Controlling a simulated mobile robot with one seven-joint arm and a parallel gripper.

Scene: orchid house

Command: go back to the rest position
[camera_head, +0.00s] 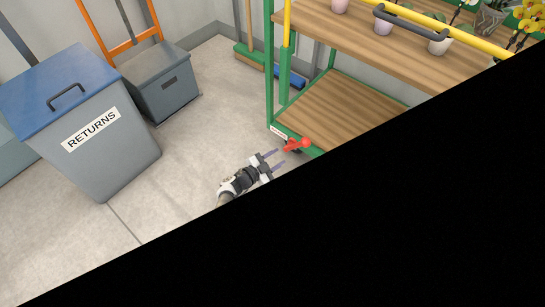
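My gripper (279,158) shows near the middle of the picture, above the grey floor. Its two fingers are apart, with nothing visible between them. The fingertips point right, towards a red part (297,145) at the low corner of the green-framed shelf cart (270,75). In the picture a small gap shows between the fingertips and the red part; I cannot tell the true distance. Only the end of my arm is in view; the rest is hidden by a large black area that covers the lower right.
A grey bin (118,160) with a blue lid marked RETURNS stands at the left. Behind it is a grey box (162,88) by an orange hand truck (133,41). A broom (250,56) leans by the cart. Potted orchids stand on the upper shelf (350,40). Floor (200,130) between bin and cart is clear.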

